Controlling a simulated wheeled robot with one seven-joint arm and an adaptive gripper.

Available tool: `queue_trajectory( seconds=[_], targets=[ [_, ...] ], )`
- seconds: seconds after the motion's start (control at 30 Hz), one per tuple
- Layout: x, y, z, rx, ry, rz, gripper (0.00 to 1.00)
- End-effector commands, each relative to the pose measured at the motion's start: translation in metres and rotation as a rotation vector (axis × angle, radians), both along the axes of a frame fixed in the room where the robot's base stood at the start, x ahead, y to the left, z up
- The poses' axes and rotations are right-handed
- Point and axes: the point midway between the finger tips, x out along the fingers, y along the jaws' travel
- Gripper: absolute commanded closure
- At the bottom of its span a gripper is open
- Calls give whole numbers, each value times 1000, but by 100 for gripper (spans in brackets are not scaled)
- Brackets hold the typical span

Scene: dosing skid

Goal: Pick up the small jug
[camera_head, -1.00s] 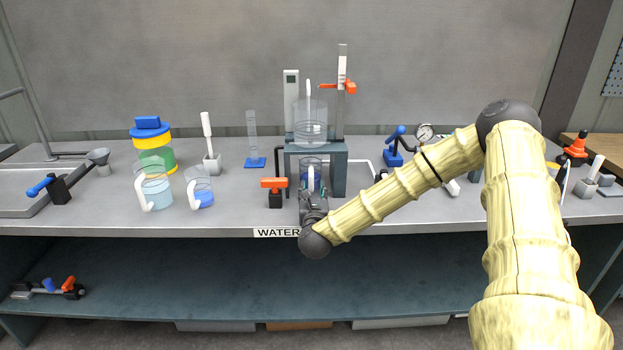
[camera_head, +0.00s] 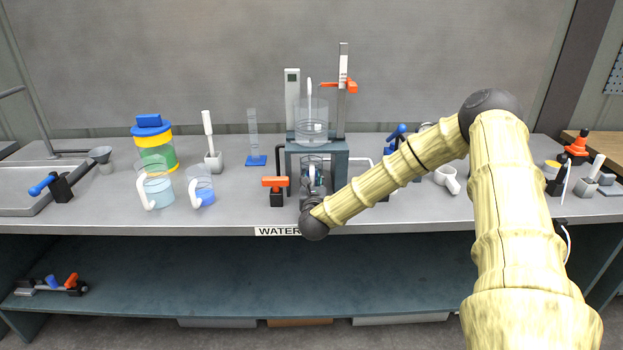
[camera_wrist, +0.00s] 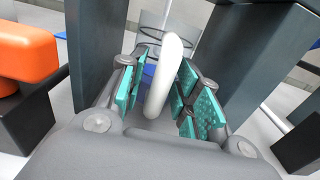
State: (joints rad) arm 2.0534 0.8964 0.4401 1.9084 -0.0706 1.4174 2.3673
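A clear small jug (camera_head: 305,160) with a white handle stands under the raised stand, partly hidden by my gripper. In the wrist view its white handle (camera_wrist: 170,62) stands upright between my fingers, with something blue behind it. My gripper (camera_head: 311,186) reaches in from the front; in the wrist view its teal-padded fingers (camera_wrist: 162,95) are apart, one on each side of the handle. The handle is nearer the right pads; I cannot tell whether it touches them.
Dark stand legs (camera_wrist: 245,65) flank my gripper closely. An orange-handled valve (camera_head: 275,184) is just left. A clear vessel (camera_head: 311,122) sits on the stand. Two more handled jugs, one larger (camera_head: 158,192) and one smaller (camera_head: 203,197), stand at left.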

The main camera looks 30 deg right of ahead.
Motion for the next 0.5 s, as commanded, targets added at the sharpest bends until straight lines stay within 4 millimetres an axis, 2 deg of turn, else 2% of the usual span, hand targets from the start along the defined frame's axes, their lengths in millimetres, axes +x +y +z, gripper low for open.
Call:
queue_trajectory(
  seconds=[0.03, 0.13, 0.5],
  targets=[
    [0, 0, 0, 0, 0, 0, 83],
    [0, 0, 0, 0, 0, 0, 100],
    [0, 0, 1, -1, -1, 0, 100]
  ],
)
